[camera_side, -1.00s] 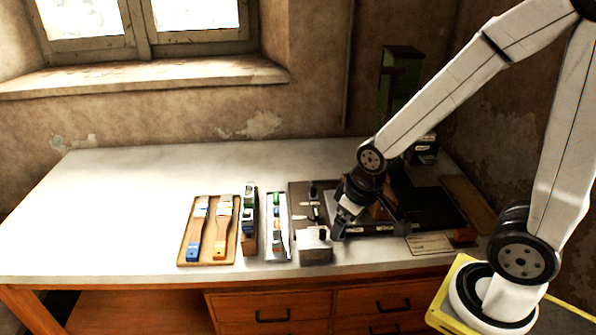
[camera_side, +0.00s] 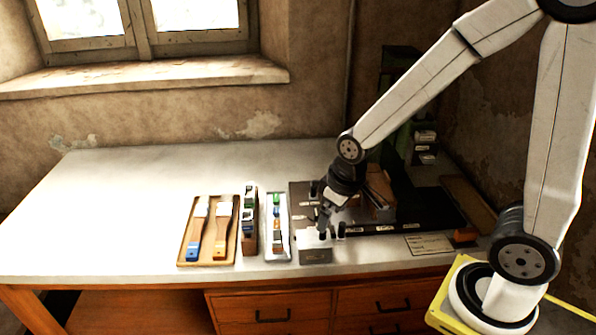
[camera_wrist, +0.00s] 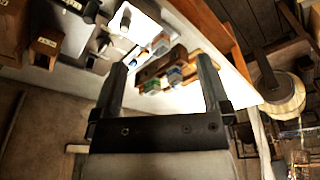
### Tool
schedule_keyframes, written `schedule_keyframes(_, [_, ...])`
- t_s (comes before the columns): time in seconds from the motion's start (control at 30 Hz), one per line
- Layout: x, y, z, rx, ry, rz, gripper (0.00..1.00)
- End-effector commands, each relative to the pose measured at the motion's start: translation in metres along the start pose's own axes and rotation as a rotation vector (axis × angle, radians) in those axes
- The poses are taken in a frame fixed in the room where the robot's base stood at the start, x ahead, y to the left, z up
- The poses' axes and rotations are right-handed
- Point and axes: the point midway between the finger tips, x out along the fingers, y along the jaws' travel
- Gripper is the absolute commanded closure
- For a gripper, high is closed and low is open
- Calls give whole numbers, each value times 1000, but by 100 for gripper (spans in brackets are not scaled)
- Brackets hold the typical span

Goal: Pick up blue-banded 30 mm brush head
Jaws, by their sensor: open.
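Small heads with coloured bands stand in a narrow wooden rack (camera_side: 250,246) and lie in a pale metal tray (camera_side: 278,256), left of my gripper in the side view. A blue-banded piece (camera_side: 277,212) shows in the tray; I cannot read its size. The rack also holds blue and green pieces. In the wrist view, the rack (camera_wrist: 182,52) with blue and green pieces shows between and beyond my fingers. My gripper (camera_side: 326,230) is open and empty, above the small metal block; in the wrist view its fingers (camera_wrist: 163,75) stand wide apart.
A wooden board (camera_side: 183,256) with two brushes lies farther left. A metal block (camera_side: 314,250) stands under my gripper. The dark press base (camera_side: 400,222) and a green press column (camera_side: 393,75) are to the right. The table's left side (camera_side: 110,215) is clear.

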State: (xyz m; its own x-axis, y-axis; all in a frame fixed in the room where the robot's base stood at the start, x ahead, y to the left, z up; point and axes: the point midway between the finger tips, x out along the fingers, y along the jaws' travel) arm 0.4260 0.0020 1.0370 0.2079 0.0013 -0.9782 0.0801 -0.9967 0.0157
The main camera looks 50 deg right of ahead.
Motion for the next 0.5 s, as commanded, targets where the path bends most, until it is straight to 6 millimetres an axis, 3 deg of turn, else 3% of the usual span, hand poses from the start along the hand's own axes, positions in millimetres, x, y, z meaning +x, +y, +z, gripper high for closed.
schedule_keyframes(0.5, [34,-2,-120,-317,-90,-24,3])
